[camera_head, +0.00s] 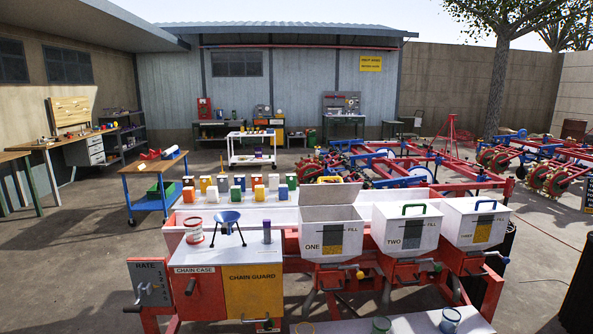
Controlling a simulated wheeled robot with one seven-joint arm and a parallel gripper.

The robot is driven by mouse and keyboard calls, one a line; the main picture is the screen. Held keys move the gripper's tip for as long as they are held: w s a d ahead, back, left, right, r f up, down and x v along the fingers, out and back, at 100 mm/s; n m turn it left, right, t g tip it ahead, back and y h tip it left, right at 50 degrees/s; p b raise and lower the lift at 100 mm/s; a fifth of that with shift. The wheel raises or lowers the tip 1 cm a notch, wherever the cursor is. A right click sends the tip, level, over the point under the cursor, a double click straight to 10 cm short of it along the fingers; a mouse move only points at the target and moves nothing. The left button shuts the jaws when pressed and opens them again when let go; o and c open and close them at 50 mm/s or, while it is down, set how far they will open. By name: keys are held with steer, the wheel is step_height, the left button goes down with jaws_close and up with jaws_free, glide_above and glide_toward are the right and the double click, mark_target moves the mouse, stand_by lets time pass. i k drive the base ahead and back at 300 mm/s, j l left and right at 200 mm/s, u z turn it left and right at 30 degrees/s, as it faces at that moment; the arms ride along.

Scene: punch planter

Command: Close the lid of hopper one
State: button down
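Hopper one (331,240) is a white box with a dark and yellow fill panel, labelled "ONE", at the middle of the planter. Its lid (331,193) stands raised at the back of the hopper, so the hopper is open. Hopper two (406,230) and hopper three (476,223) stand to its right with their lids down. Hopper two's lid has a green handle (414,207) and hopper three's a blue one (486,203). My gripper is not in view.
A red and white can (193,231), a blue funnel on a stand (227,219) and a purple cylinder (267,231) stand left of hopper one. Several coloured containers line the back. A white shelf with cups (407,323) lies in front.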

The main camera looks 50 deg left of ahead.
mark_target(319, 194)
steer(key=i+j+u, duration=0.15)
steer(key=u, duration=0.25)
steer(key=i+j+u, duration=0.1)
steer(key=i+u, duration=0.45)
steer(key=u, duration=0.25)
steer(key=i+u, duration=0.4)
steer(key=i+j+u, duration=0.15)
steer(key=i, duration=0.6)
steer(key=i+j+z, duration=0.5)
steer(key=z, duration=0.2)
steer(key=i+j+z, duration=0.2)
steer(key=j+z, duration=0.15)
steer(key=j, duration=0.1)
